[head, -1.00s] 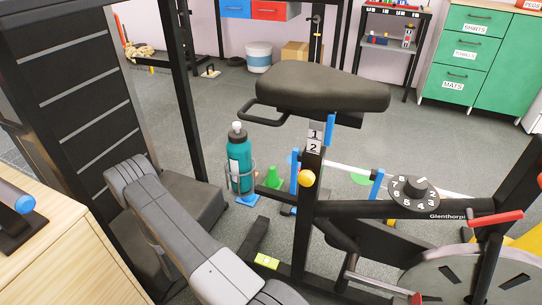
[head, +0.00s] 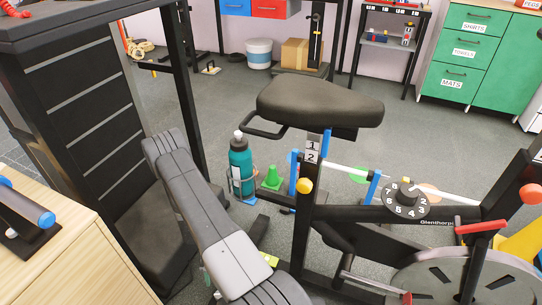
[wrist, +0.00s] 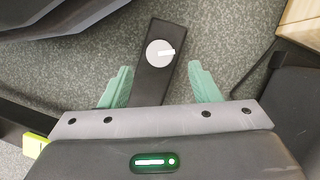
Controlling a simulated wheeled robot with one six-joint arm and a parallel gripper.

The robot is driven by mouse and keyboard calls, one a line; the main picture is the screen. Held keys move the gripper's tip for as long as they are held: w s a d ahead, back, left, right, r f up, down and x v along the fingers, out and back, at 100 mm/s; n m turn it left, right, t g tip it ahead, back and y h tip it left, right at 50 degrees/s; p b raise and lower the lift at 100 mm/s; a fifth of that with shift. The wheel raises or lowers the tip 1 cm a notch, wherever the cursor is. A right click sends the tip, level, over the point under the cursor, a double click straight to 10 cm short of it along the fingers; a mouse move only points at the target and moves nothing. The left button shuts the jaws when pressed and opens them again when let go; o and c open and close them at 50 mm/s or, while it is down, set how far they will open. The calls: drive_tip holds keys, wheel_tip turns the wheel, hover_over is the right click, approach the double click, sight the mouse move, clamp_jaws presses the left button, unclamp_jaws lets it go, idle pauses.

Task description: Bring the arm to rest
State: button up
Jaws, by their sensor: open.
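My gripper (wrist: 161,84) shows in the wrist view with its two green fingers spread apart and nothing between them. It points down toward the grey speckled floor (wrist: 230,50). A dark flat bar (wrist: 150,88) with a pale round disc lies below, in line with the gap between the fingers. In the head view my grey arm reaches down the lower middle, left of the exercise bike; the gripper is not clearly seen there.
The exercise bike with its black saddle (head: 318,102) and numbered dial (head: 405,199) stands to the right. A teal bottle (head: 240,165) sits in a holder near my arm. A wooden cabinet (head: 45,262) is at the left. Open floor (head: 230,100) lies behind.

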drive_tip(key=p+v, duration=0.1)
drive_tip(key=v, duration=0.6)
drive_tip(key=shift+p, duration=0.3)
drive_tip(key=shift+d, duration=0.15)
